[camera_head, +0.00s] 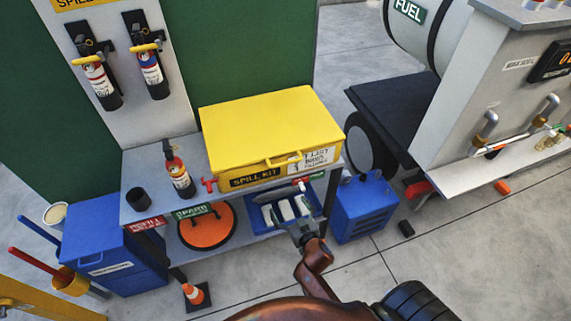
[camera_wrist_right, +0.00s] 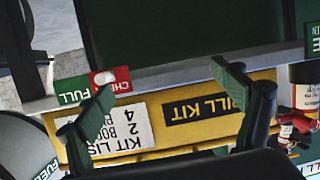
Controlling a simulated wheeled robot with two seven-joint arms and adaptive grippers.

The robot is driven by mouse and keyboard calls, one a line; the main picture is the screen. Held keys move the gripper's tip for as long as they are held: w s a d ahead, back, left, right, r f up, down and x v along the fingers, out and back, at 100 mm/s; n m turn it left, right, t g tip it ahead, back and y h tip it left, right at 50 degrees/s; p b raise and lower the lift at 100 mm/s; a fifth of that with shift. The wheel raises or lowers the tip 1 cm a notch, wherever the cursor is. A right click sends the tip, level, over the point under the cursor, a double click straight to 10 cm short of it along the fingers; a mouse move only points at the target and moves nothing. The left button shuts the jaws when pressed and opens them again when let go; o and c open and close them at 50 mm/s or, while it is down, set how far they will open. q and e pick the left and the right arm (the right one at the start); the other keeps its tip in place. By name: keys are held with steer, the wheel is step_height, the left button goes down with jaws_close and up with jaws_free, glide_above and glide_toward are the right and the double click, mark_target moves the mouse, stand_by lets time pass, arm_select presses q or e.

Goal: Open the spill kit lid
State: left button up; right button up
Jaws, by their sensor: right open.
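The yellow spill kit (camera_head: 235,150) sits on the top of a grey bench, its lid (camera_head: 270,112) shut flat. A yellow handle (camera_head: 284,162) sticks out at the lid's front edge, above the SPILL KIT label. My right gripper (camera_head: 303,228) is low in front of the bench, below and apart from the handle. In the right wrist view the spill kit (camera_wrist_right: 150,112) appears upside down behind my open, empty right gripper (camera_wrist_right: 163,84). My left gripper is out of view.
A fire extinguisher (camera_head: 179,172) and a dark cup (camera_head: 137,199) stand left of the kit on the bench (camera_head: 225,202). A blue tray (camera_head: 262,216) is on the lower shelf. Open floor lies at the right front.

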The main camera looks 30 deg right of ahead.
mark_target(286, 163)
steer(key=shift+o, duration=1.2)
step_height(286, 163, up, 17)
steer(key=d+m+t+h, duration=0.1)
steer(key=t, duration=0.2)
steer(key=shift+d+f, duration=0.15)
steer(key=shift+d, duration=0.2)
steer(key=b+x, duration=0.1)
steer(key=x, duration=0.6)
steer(key=shift+w+d, duration=0.2)
steer(key=c, duration=1.3)
